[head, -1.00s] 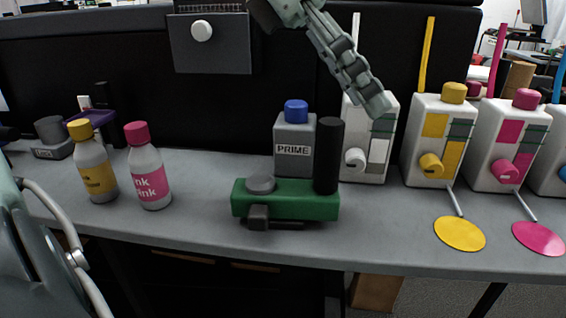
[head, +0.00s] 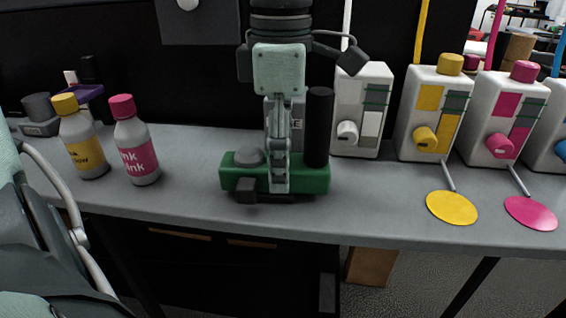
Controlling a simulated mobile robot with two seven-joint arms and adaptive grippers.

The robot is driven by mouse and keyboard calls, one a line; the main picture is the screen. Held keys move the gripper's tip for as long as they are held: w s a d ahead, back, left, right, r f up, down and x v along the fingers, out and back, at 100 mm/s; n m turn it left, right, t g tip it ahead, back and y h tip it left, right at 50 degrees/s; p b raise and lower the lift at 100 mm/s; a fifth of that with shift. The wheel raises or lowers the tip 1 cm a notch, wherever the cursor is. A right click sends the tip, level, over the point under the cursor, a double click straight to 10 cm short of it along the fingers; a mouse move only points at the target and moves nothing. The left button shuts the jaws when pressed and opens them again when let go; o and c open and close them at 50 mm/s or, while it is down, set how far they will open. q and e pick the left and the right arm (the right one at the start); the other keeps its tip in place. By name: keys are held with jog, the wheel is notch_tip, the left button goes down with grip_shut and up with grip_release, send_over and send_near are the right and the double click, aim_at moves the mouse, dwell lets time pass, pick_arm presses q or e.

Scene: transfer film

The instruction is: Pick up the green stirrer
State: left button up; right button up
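The green stirrer (head: 313,181) is a low green block on the grey bench, with a round grey knob (head: 249,158) on its left, a black upright cylinder (head: 319,127) at its right end and a small dark block (head: 245,190) at its front. My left gripper (head: 279,188) hangs down from the top of the head view, fingers pointing down over the middle of the stirrer's front. It is seen edge-on, so its opening and any contact with the stirrer are hidden. My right gripper is out of view.
The bottle behind the gripper is mostly hidden. Yellow (head: 83,150) and pink (head: 137,154) ink bottles stand left. White dispensers (head: 362,112) stand right, with yellow (head: 452,208) and magenta (head: 531,213) discs before two of them. The bench's front edge is close to the stirrer.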

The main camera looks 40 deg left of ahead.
pick_arm(q)
jog(key=shift+f, duration=0.35)
jog(key=shift+c, duration=0.6)
jog(key=c, duration=1.2)
jog(key=shift+c, duration=0.5)
jog(key=shift+r, duration=0.15)
